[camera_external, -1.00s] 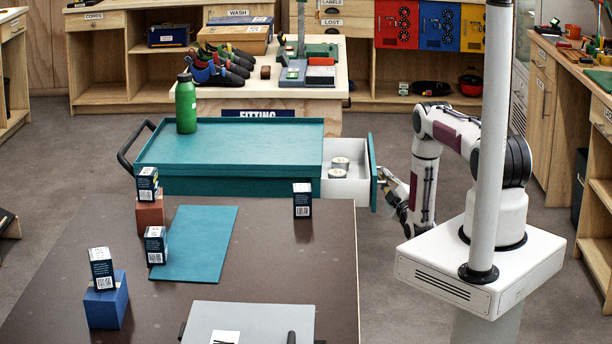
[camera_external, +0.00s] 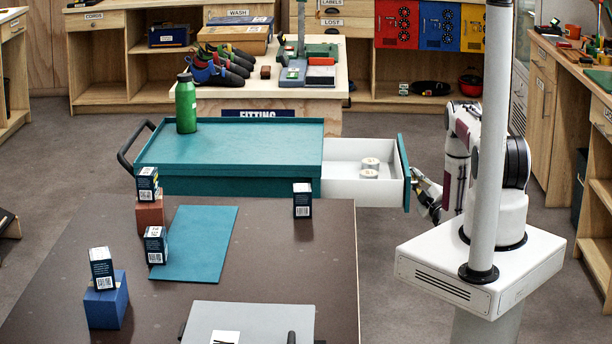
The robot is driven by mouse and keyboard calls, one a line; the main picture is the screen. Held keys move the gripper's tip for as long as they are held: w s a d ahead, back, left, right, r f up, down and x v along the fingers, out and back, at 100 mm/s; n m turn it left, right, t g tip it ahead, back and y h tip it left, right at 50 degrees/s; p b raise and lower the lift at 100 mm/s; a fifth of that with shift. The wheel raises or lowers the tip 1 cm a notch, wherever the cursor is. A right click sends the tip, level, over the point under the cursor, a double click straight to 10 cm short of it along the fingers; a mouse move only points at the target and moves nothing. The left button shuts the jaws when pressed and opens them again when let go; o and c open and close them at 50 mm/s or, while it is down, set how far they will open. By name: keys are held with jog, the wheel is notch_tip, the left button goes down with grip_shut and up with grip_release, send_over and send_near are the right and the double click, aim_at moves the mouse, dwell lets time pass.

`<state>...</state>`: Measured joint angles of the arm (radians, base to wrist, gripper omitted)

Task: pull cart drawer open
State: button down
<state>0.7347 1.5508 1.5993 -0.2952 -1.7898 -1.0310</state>
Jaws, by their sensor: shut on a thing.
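The teal cart (camera_external: 240,145) stands behind the brown table. Its white drawer (camera_external: 345,190) sticks out to the right, with a teal front panel (camera_external: 404,170). Two rolls of white tape (camera_external: 369,168) lie inside it. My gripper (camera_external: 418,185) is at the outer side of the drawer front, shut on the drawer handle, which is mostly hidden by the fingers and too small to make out. My arm is folded back close to my base on the right.
A green bottle (camera_external: 186,103) stands on the cart top. The brown table (camera_external: 290,270) in front holds several small dark boxes, a teal mat (camera_external: 195,245) and a grey board (camera_external: 250,315). A fitting bench (camera_external: 340,85) stands behind the cart.

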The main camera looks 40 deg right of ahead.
jog(key=c, duration=2.4)
grip_release()
jog(key=shift+c, duration=0.2)
jog(key=v, duration=0.7)
jog(key=shift+s, duration=0.2)
jog(key=shift+a+f, duration=0.1)
